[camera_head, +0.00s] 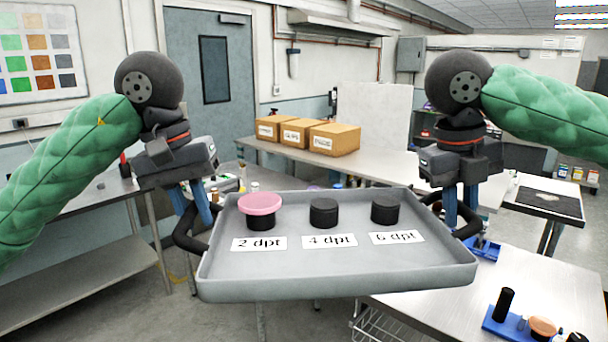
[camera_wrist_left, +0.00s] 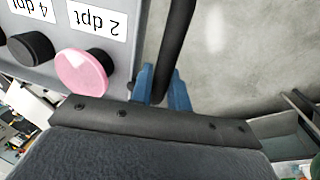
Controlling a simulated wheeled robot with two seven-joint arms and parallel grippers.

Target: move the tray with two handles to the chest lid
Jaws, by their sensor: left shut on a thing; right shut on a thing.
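A grey tray (camera_head: 330,271) with a black handle on each side is held up level in the head view. On it stand a black jar with a pink lid (camera_head: 260,205) and two black jars (camera_head: 324,212) and (camera_head: 385,210), behind labels "2 dpt", "4 dpt" and "6 dpt". My left gripper (camera_head: 197,222) is shut on the left handle (camera_head: 186,230); its blue fingers (camera_wrist_left: 160,90) also show in the left wrist view beside the tray's edge. My right gripper (camera_head: 458,215) is shut on the right handle (camera_head: 467,226). I cannot make out a chest lid.
A metal table (camera_head: 530,285) at the lower right holds a blue rack (camera_head: 510,325) with small items. Three cardboard boxes (camera_head: 333,139) stand on a bench behind. A steel bench (camera_head: 75,205) is at the left. Open floor (camera_head: 220,315) shows below the tray's left side.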

